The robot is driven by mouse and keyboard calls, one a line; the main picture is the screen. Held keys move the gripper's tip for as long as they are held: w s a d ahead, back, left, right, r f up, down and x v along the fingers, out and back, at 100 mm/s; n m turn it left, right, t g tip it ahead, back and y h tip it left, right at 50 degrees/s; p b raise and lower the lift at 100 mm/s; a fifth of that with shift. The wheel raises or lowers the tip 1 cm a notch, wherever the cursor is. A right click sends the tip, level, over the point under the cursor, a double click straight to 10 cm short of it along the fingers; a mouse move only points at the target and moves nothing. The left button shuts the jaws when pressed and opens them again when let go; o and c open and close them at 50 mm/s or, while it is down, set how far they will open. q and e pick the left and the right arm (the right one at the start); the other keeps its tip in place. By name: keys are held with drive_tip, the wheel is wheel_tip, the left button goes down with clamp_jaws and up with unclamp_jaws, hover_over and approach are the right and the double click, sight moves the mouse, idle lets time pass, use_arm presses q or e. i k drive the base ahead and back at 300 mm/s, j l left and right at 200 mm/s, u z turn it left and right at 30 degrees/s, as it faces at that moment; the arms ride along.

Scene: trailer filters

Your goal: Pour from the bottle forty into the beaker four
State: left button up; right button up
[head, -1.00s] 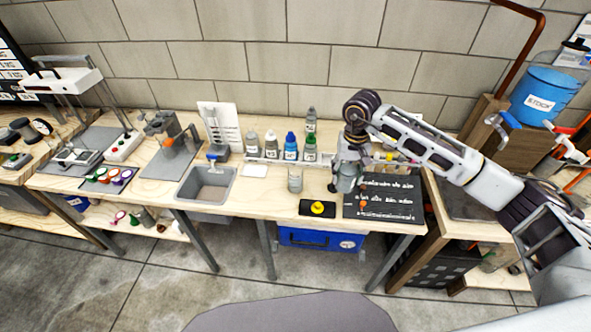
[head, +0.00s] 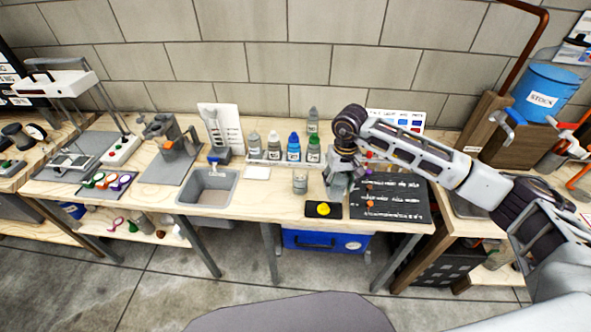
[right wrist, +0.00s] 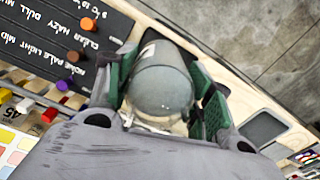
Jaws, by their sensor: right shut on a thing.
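My right gripper (head: 338,186) is over the bench, just right of a small clear beaker (head: 300,182). In the right wrist view, the gripper (right wrist: 162,100) is shut on a grey rounded bottle (right wrist: 162,82) with a pale band below it. Its label is too unclear to read, and in the head view the gripper mostly hides it. The beaker stands upright with a small label that I cannot read. My left gripper is not in view.
Grey, blue (head: 293,147) and green-capped (head: 313,149) bottles stand behind the beaker. A black pad with a yellow piece (head: 323,209) lies in front. A black board (head: 395,208) is on the right. A grey sink (head: 208,187) is on the left.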

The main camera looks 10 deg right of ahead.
sight(300, 171)
drive_tip(key=i+j, duration=0.15)
drive_tip(key=j, duration=0.2)
drive_tip(key=i+j, duration=0.15)
drive_tip(key=j, duration=0.25)
drive_tip(key=i+j, duration=0.15)
drive_tip(key=j, duration=0.2)
